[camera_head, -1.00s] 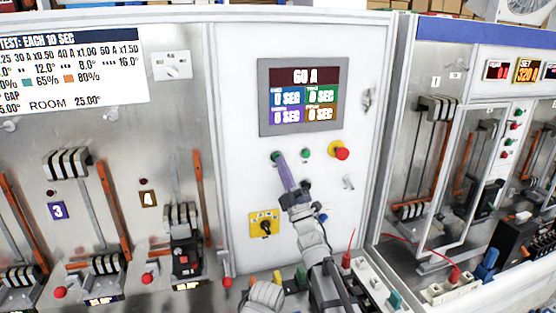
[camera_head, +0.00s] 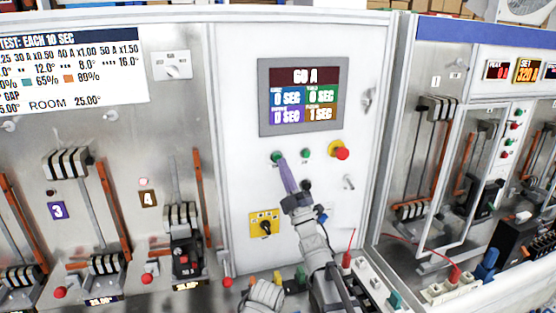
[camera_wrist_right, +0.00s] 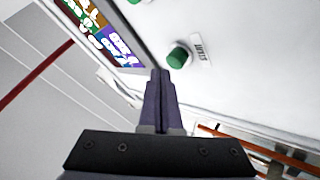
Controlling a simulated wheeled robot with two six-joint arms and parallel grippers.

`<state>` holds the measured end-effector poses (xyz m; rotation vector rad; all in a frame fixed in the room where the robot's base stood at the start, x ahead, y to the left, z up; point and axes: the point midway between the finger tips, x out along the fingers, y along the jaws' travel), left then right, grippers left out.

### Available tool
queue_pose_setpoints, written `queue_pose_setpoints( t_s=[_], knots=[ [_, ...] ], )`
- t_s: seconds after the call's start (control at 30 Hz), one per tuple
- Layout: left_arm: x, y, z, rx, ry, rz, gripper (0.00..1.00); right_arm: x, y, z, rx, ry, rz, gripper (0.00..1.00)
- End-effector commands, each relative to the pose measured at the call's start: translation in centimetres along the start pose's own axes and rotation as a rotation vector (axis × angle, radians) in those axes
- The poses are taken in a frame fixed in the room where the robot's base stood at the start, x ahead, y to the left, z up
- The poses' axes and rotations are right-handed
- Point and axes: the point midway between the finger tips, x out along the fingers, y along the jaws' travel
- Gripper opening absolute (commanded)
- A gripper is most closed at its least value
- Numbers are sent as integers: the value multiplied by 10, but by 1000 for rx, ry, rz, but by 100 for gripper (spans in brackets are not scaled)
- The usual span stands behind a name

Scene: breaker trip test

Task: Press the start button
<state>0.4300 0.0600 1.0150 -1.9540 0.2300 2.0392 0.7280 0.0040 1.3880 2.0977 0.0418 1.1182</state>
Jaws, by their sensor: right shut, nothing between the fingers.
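Two green buttons sit on the white panel below the screen: a left one (camera_head: 277,156) and a middle one (camera_head: 305,153). No start label is readable in the head view. My right gripper (camera_head: 284,163) is shut and empty, its purple-grey fingers pointing up at the panel just below the left green button. My left gripper is not in view.
The screen (camera_head: 303,62) reads 60 A, with 1 SEC at bottom right. A red mushroom button (camera_head: 340,150) is at right, a yellow rotary switch (camera_head: 264,223) below. A lamp (camera_head: 143,182) above the 4 label glows. Several breakers stand at left.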

Motion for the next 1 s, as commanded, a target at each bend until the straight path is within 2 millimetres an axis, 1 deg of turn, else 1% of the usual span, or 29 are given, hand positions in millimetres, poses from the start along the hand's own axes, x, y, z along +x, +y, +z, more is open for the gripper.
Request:
queue_pose_setpoints(
  t_s=[0.43,0.9,1.0],
  knots=[
    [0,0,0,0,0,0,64,-4,3,-3,0,0,0,0],
    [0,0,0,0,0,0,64,-34,24,-24,-1,0,0,0],
    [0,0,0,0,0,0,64,-36,26,-26,-1,0,0,0]
  ],
)
